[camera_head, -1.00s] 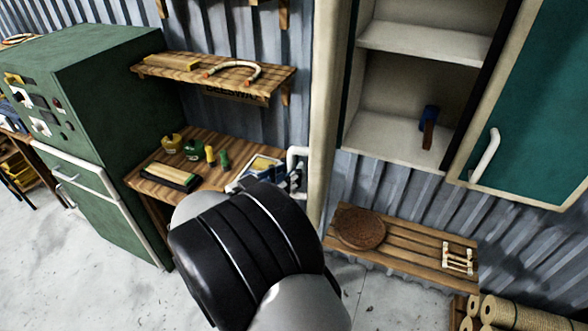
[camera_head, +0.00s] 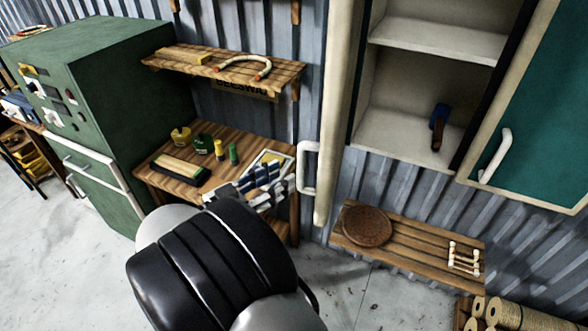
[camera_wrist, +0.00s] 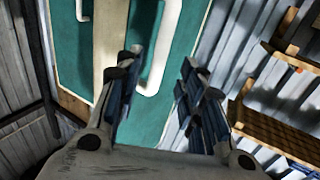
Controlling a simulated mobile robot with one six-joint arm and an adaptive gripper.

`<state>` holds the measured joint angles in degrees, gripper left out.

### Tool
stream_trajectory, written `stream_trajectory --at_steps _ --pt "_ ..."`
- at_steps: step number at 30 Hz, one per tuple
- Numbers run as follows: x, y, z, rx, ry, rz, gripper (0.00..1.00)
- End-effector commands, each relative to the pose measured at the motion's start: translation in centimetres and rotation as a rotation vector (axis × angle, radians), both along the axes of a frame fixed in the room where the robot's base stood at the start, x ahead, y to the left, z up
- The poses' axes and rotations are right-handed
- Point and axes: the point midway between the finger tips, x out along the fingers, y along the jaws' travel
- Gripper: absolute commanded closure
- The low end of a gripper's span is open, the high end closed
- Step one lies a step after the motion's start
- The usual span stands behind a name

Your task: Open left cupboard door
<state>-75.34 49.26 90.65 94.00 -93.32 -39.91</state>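The left cupboard door (camera_head: 323,120) stands swung open and shows nearly edge-on in the head view, leaving the cupboard's left side open. Its white handle (camera_head: 303,168) sticks out to the left near the lower end. My gripper (camera_head: 266,184) is just left of the handle, with a small gap seeming to separate them. In the wrist view, my gripper (camera_wrist: 162,62) has its fingers spread and empty. The green face of the door (camera_wrist: 190,25) and its white handle (camera_wrist: 167,45) show beyond and between the fingers.
The cupboard shelves (camera_head: 430,40) are exposed, with a blue-headed tool (camera_head: 438,125) inside. A wooden workbench (camera_head: 160,150) with small items lies behind my gripper; a slatted bench (camera_head: 410,243) stands below the cupboard. Floor at lower centre is clear.

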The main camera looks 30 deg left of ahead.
Motion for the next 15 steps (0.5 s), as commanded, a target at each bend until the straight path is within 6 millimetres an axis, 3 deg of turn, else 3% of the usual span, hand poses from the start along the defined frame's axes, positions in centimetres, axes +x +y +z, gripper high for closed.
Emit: stream_trajectory --at_steps 6,15 --pt "-3.5 1.3 0.0 -0.001 -0.001 0.000 0.64" --pt "-4.6 1.6 -0.1 -0.001 0.000 -0.002 0.64"
